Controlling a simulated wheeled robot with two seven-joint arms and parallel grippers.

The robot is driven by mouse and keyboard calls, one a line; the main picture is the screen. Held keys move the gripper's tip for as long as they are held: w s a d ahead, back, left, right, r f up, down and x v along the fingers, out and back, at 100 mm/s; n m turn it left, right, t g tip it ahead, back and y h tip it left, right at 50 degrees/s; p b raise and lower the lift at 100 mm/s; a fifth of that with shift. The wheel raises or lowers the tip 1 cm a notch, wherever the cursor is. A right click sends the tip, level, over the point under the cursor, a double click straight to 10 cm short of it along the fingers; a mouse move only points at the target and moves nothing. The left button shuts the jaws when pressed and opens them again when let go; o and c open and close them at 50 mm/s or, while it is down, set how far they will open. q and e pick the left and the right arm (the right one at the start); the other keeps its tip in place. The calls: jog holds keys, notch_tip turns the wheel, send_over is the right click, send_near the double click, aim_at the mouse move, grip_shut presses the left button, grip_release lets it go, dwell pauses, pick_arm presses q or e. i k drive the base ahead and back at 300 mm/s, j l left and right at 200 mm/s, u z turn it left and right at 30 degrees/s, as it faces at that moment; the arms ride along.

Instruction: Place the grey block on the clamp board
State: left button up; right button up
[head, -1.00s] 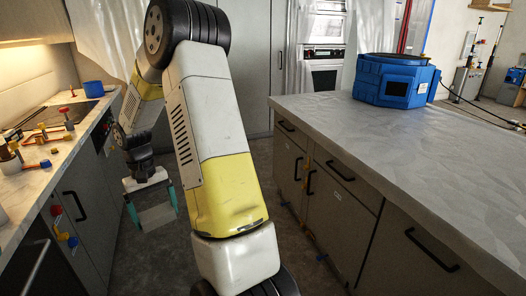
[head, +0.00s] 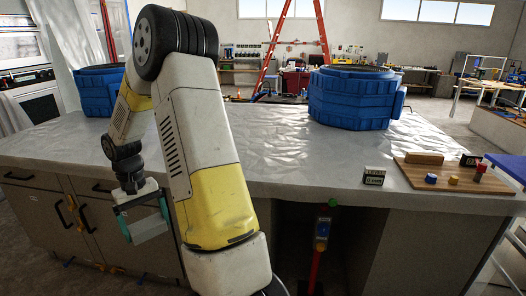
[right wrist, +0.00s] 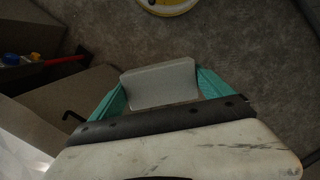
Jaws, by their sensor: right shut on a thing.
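My right gripper (head: 145,218) has teal fingers shut on the grey block (head: 150,229), one finger on each side. It hangs in front of the counter's cabinets, below the level of the countertop. In the right wrist view, the grey block (right wrist: 160,84) sits between the teal fingers of the right gripper (right wrist: 160,92), above the floor. The wooden clamp board (head: 435,181) lies on the right part of the countertop, well away from the block. A wooden bar (head: 424,158) and small blue, yellow and red pieces are on it. My left gripper is not in view.
The counter (head: 270,160) has clear room in its middle. A small labelled box (head: 374,176) stands left of the board. A red-handled tool (head: 319,245) stands upright by the counter front.

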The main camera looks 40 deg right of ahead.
aim_at(429, 169)
jog(key=l+z, duration=0.1)
jog(key=z, duration=0.8)
jog(key=l+z, duration=0.15)
jog(key=z, duration=0.3)
jog(key=l+z, duration=0.1)
jog(key=z, duration=0.35)
jog(key=i+l+z, duration=0.15)
jog(key=i+l, duration=0.95)
jog(key=i, duration=0.45)
